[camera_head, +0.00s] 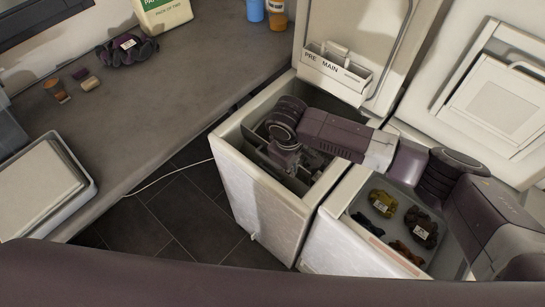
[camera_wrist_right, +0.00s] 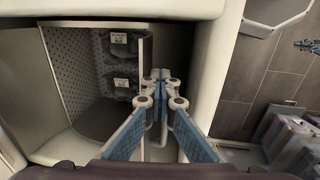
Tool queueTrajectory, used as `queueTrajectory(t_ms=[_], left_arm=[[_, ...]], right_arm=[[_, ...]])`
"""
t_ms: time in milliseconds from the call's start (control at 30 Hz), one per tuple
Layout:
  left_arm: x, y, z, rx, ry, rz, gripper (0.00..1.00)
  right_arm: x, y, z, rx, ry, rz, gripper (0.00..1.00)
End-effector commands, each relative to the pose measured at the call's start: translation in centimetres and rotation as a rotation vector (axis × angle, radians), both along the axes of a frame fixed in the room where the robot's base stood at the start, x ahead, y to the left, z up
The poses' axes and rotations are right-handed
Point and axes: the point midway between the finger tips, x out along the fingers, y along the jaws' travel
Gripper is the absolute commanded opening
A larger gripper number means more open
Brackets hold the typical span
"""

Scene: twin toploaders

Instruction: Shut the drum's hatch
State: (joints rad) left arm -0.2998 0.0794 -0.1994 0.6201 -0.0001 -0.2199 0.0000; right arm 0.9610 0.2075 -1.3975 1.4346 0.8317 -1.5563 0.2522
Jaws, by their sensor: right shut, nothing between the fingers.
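My right gripper (camera_head: 311,170) reaches down into the open top of the left toploader (camera_head: 262,196). In the right wrist view its fingers (camera_wrist_right: 160,80) are together and empty, inside the machine's opening. Left of the fingers is the drum (camera_wrist_right: 57,60), with perforated grey walls and dark items with white tags (camera_wrist_right: 119,38) inside. A pale-edged panel (camera_wrist_right: 128,132) stands close beside the fingers; it may be the drum's hatch, but I cannot tell for sure. In the head view my arm hides much of the opening. My left gripper does not show.
The left machine's lid (camera_head: 340,28) stands raised behind, with a detergent tray (camera_head: 335,72). The right toploader (camera_head: 345,247) is open beside it, with several garments inside. A grey counter (camera_head: 190,75) with a dark cloth (camera_head: 127,50) lies left.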

Motion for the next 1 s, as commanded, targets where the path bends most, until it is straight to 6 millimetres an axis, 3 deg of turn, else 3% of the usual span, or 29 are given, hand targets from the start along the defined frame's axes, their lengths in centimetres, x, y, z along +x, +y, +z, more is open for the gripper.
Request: queueTrajectory(t_ms=[300, 700, 1000], left_arm=[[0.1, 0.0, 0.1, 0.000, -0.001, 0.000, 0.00], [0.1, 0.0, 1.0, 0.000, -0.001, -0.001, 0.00], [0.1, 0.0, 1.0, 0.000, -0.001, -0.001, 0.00]], right_arm=[[0.2, -0.2, 0.0, -0.001, 0.000, -0.001, 0.00], [2.8, -2.1, 0.7, -0.002, -0.001, -0.003, 0.00], [3.1, -2.3, 0.7, -0.002, -0.001, 0.000, 0.00]])
